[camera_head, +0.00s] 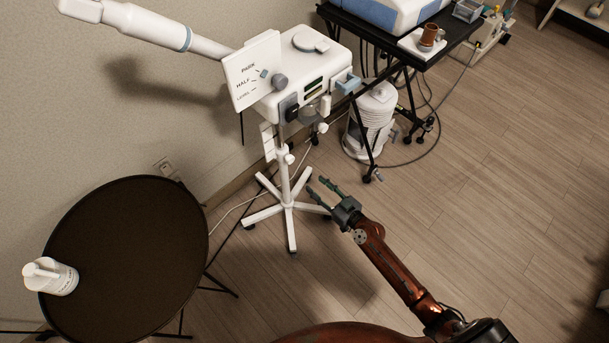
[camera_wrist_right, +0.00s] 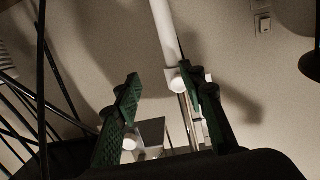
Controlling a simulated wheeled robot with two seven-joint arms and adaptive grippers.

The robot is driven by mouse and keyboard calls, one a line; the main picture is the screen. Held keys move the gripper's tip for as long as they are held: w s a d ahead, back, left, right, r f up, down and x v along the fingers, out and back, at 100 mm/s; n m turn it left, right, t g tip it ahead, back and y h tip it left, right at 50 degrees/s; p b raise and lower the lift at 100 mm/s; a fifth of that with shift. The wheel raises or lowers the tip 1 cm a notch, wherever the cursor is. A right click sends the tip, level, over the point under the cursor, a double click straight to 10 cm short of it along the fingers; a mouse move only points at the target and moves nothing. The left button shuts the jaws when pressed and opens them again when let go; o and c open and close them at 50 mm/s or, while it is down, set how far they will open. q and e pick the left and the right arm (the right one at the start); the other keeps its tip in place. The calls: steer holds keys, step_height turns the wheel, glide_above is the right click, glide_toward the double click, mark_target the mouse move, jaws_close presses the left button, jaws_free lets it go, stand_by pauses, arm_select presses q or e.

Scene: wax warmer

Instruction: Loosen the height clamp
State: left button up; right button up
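The white wax warmer (camera_head: 310,70) stands on a pole with a five-spoke wheeled base. The height clamp, a white collar with a round knob (camera_head: 289,159), sits on the pole below the warmer body. In the right wrist view, the white pole (camera_wrist_right: 166,30) runs down to what looks like the clamp knob (camera_wrist_right: 176,83), seen between the fingers near the right one. My right gripper (camera_head: 319,185) is open and empty, right of the pole and lower in the picture than the knob, apart from it. My left gripper is not in view.
A round dark table (camera_head: 130,250) with a white bottle (camera_head: 52,277) stands at the left. A black cart (camera_head: 440,50) and a white canister (camera_head: 370,125) stand behind on the right. A cable lies near the base.

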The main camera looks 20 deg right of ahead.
steer(key=t+y+b, duration=0.1)
glide_toward(292, 161)
steer(key=shift+n, duration=0.3)
steer(key=shift+p+x, duration=0.4)
steer(key=shift+x, duration=3.55)
steer(key=shift+w+a, duration=0.1)
steer(key=shift+w, duration=0.1)
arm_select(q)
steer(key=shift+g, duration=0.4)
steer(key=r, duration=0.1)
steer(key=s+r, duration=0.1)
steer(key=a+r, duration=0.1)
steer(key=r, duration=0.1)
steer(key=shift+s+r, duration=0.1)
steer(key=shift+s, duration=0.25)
arm_select(e)
steer(key=shift+r, duration=0.1)
steer(key=shift+c, duration=0.4)
